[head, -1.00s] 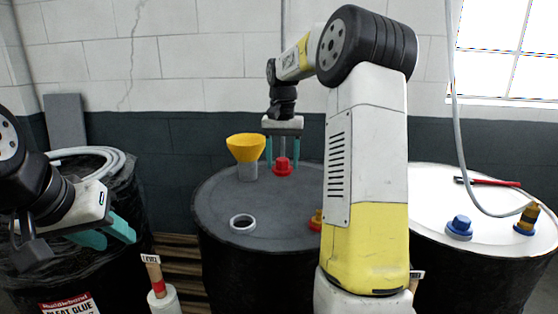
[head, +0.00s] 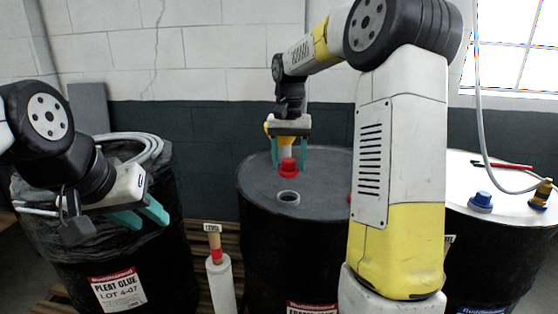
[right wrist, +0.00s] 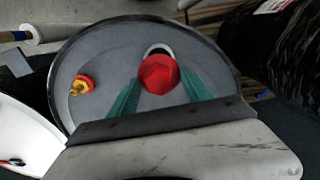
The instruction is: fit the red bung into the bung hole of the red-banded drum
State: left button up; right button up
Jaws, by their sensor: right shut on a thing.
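The red bung (head: 288,168) is held between the teal fingers of my right gripper (head: 289,168), above the dark grey lid of the middle drum (head: 330,187). The bung hole (head: 288,198), a pale ring, lies just below the bung in the head view, with a visible gap. In the right wrist view the bung (right wrist: 158,74) covers the near part of the hole's ring (right wrist: 158,47). The drum's side shows only part of a red-topped label. My left gripper (head: 153,222) is open and empty, at the left in front of the bagged drum.
A red-and-yellow fitting (right wrist: 82,86) sits on the same lid. A black-bagged drum (head: 80,255) is at left, a white roll (head: 220,283) between.

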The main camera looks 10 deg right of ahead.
jog(key=shift+f, duration=2.8)
jog(key=shift+f, duration=1.4)
jog(key=o, duration=1.4)
jog(key=shift+r, duration=0.1)
notch_tip(320, 180, up, 8)
jog(key=shift+f, duration=0.25)
